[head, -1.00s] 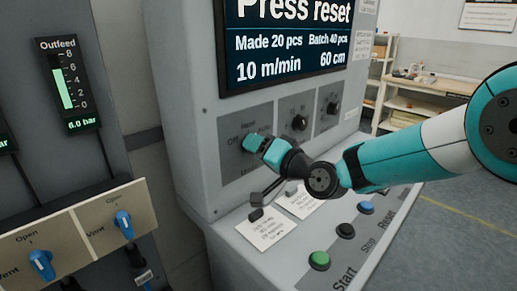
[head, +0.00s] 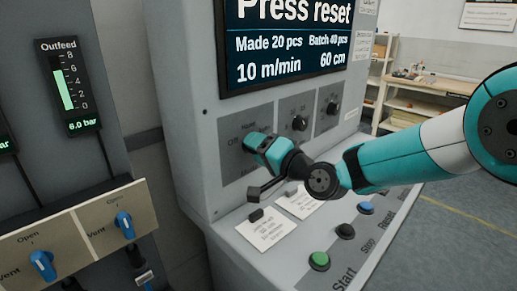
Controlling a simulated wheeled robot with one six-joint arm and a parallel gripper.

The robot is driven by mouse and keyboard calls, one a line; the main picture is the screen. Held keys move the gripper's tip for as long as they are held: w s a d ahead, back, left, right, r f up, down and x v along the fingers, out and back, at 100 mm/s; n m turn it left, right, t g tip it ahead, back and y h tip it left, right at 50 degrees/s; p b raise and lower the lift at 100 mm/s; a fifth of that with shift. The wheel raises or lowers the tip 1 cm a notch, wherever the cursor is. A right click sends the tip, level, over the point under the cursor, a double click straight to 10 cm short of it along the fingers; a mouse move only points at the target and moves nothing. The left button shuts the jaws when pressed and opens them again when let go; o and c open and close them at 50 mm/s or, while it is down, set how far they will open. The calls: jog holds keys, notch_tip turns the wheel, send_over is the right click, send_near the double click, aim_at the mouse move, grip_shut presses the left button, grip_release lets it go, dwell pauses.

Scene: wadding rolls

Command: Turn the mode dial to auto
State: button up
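The mode panel (head: 232,124) is the left one of a row of dark control panels below the screen. Its printed words are partly covered; "Off" is readable at its left. The mode dial itself is hidden behind my arm's wrist, so I cannot tell where it points. My gripper (head: 262,190) is in front of the lower part of this panel. Only a dark, bent part of it shows below the teal wrist. Its fingertips are not clear, and I cannot tell whether it touches the dial or how far it is open.
Two more black dials (head: 300,123) sit to the right, near my wrist. Below are a white card (head: 266,231), a green start button (head: 319,261), a black stop button (head: 345,231) and a blue reset button (head: 365,208). Blue valve handles (head: 125,224) are at left. The screen (head: 290,45) reads "Press reset".

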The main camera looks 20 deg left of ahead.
jog(key=shift+o, duration=1.3)
jog(key=b+v, duration=0.6)
jog(key=v, duration=1.1)
jog(key=shift+d, duration=0.2)
jog(key=s+d+r+n+g+h+p, duration=0.2)
jog(key=s+d+n+g+h+p, duration=0.3)
jog(key=s+d+h, duration=0.7)
jog(key=s+d+g+p, duration=0.1)
jog(key=s+d+g, duration=0.1)
jog(key=s+d, duration=0.6)
jog(key=shift+s+d+r+n, duration=0.15)
jog(key=shift+s+d+n, duration=0.15)
jog(key=shift+s+d, duration=0.1)
